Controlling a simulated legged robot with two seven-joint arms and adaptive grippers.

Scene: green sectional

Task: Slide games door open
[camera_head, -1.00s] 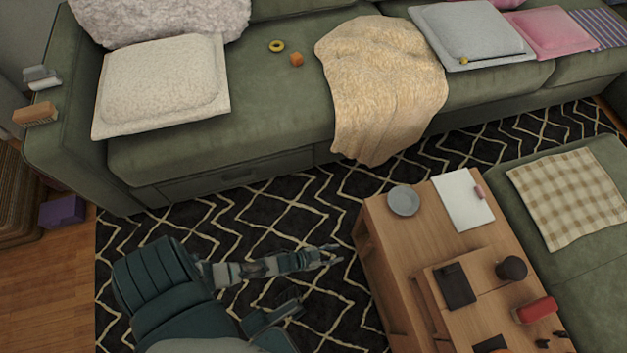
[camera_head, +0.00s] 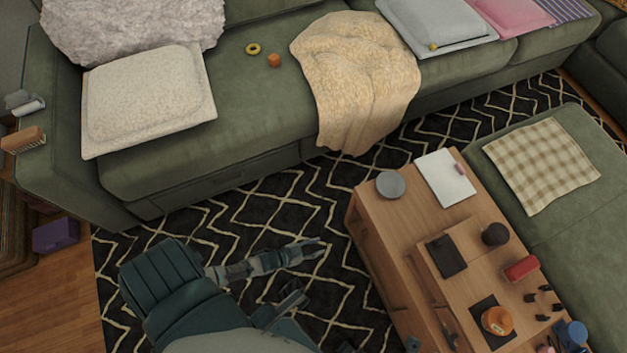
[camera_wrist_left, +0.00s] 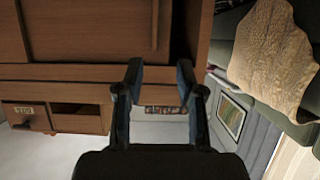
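The wooden coffee table (camera_head: 385,222) stands to the right of my left gripper (camera_head: 316,247) in the head view. Its side facing the gripper is seen steeply and its doors are hard to make out there. In the left wrist view, a brown wooden door panel (camera_wrist_left: 90,30) with a vertical strip like a handle (camera_wrist_left: 155,25) fills the upper left, and a dark opening (camera_wrist_left: 180,35) lies right of it. My left gripper (camera_wrist_left: 160,78) is open and empty in front of this side, its fingertips apart just below the strip in the picture. I cannot read any games label.
The green sofa (camera_head: 235,140) runs behind, with a yellow blanket (camera_head: 355,85) hanging over its front. A patterned rug (camera_head: 270,210) covers free floor between sofa and table. A grey plate (camera_head: 390,185), a notebook (camera_head: 445,178) and an orange jar (camera_head: 497,320) are on the table.

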